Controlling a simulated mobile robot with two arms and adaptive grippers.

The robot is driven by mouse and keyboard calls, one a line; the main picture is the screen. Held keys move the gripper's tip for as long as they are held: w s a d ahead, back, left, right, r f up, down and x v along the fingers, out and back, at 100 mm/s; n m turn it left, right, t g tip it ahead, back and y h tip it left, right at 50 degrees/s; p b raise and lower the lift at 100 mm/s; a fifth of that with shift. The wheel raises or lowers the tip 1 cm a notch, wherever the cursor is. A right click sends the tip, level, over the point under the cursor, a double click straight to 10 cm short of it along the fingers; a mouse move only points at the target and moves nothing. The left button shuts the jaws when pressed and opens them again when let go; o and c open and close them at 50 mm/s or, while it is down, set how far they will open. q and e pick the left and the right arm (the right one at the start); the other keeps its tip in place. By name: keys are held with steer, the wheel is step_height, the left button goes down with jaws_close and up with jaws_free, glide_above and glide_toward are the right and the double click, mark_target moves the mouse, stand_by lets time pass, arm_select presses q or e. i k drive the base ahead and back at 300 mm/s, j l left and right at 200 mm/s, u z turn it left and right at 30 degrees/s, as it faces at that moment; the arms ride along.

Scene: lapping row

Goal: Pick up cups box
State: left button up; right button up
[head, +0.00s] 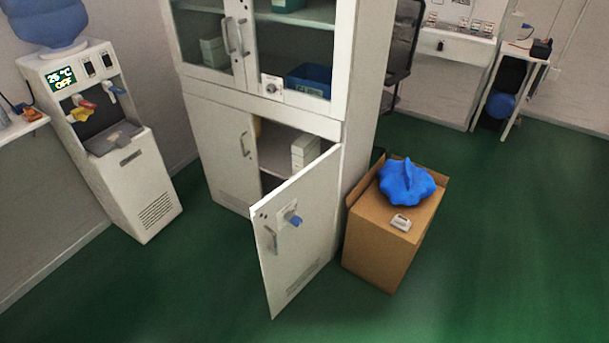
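No box in view is readable as the cups box, so I cannot tell which one it is. Pale boxes (304,150) stand on a shelf inside the lower part of the white cabinet (219,150), behind its open right door (296,245). Another pale box (212,51) is behind the upper left glass door. A brown cardboard box (374,243) stands on the floor to the right of the cabinet. A crumpled blue thing (407,184) and a small pale item (401,222) lie on it. Neither of my grippers is in view.
The open lower door juts into the floor space before the cabinet. A water dispenser (130,178) stands at the left. A blue bin (309,80) is behind the upper right glass. A white table (519,53) is at the back right. The green floor (500,250) at the right is clear.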

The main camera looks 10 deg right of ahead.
mark_target(306, 150)
steer(key=i+j, duration=0.25)
steer(key=j, duration=0.15)
steer(key=i+j+z, duration=0.1)
steer(key=i+j, duration=0.4)
steer(key=j, duration=0.25)
steer(key=i+j, duration=0.25)
steer(key=j, duration=0.15)
steer(key=z, duration=0.05)
